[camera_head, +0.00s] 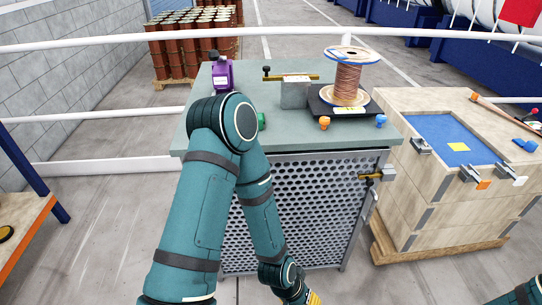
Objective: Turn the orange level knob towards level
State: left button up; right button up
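The small orange level knob (324,122) sits at the front left corner of the black platform (331,106) on the grey-green bench top. A blue knob (381,120) sits at the platform's front right corner. A copper-wound spool (347,82) stands upright on the platform. I cannot read any level indicator. One teal arm of mine bends over the bench's left part, left of the orange knob, and its forearm drops in front of the bench. Only a bit of another arm shows at the bottom right corner. Neither gripper touches the knob.
A grey block (294,93) with a brass bar stands left of the platform. A purple device (222,77) stands at the bench's back left. A green knob (261,121) shows beside my elbow. A wooden crate (410,187) with clamps stands right of the bench.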

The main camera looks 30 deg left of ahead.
aim_at(324, 120)
jog(key=j+z, duration=0.15)
jog(key=j, duration=0.85)
jog(key=j+z, duration=0.2)
jog(key=j, duration=0.8)
jog(key=k+j, duration=0.1)
jog(key=j, duration=1.95)
jog(key=k+l, duration=0.2)
jog(key=l, duration=0.2)
jog(key=k+l, duration=0.2)
jog(key=l, duration=0.65)
jog(key=i+l+z, duration=0.1)
jog(key=l, duration=0.4)
